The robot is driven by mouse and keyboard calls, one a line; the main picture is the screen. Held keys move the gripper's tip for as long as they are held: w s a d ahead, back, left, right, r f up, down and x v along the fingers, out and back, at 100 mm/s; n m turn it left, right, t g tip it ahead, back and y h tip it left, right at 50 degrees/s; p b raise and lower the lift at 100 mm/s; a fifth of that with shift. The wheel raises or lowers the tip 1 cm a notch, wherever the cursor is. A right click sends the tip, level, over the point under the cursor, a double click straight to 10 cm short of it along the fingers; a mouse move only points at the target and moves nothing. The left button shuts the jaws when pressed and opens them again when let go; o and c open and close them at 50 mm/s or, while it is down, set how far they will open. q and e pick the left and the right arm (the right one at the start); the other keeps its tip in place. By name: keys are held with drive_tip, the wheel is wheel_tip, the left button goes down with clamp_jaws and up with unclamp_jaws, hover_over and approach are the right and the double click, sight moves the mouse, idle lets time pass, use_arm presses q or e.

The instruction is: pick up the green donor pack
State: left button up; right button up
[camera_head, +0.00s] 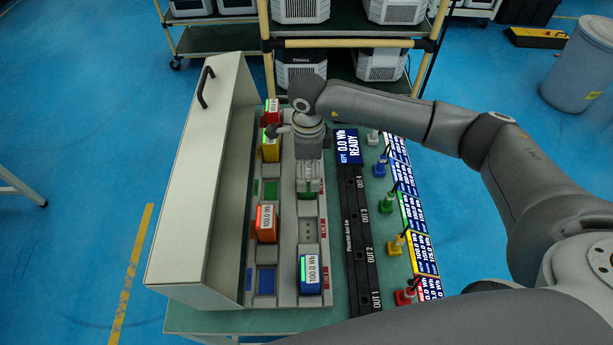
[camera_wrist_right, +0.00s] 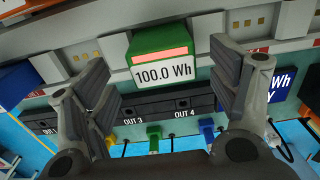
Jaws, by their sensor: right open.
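The green donor pack (camera_head: 309,187) stands in the right column of the grey rack, partly hidden under my right gripper. In the right wrist view the green pack (camera_wrist_right: 150,42) shows a "100.0 Wh" label and a pinkish bar. My right gripper (camera_head: 310,155) is above and close to the pack. In the wrist view the right gripper (camera_wrist_right: 160,68) is open, with one finger to each side of the pack and gaps between. My left gripper is not in view.
The rack (camera_head: 285,225) also holds red (camera_head: 272,111), yellow (camera_head: 270,147), orange (camera_head: 265,222) and blue (camera_head: 310,272) packs. A raised white panel (camera_head: 195,180) borders its left side. A black output strip (camera_head: 358,230) and coloured plugs (camera_head: 395,245) are to the right.

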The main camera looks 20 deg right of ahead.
drive_tip(key=shift+w+f+p, duration=0.1)
drive_tip(key=shift+f+p, duration=0.3)
drive_tip(key=shift+f, duration=0.25)
wheel_tip(320, 180, down, 4)
drive_tip(key=shift+r+p, duration=0.25)
drive_tip(key=shift+p, duration=0.5)
drive_tip(key=shift+f, duration=0.5)
drive_tip(key=shift+c, duration=1)
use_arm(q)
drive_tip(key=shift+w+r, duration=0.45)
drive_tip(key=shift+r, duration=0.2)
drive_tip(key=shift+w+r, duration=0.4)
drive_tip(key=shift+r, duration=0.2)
use_arm(e)
drive_tip(key=shift+w, duration=0.1)
drive_tip(key=c, duration=1.3)
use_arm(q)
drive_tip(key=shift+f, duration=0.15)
use_arm(e)
drive_tip(key=shift+r, duration=0.2)
drive_tip(key=shift+c, duration=0.2)
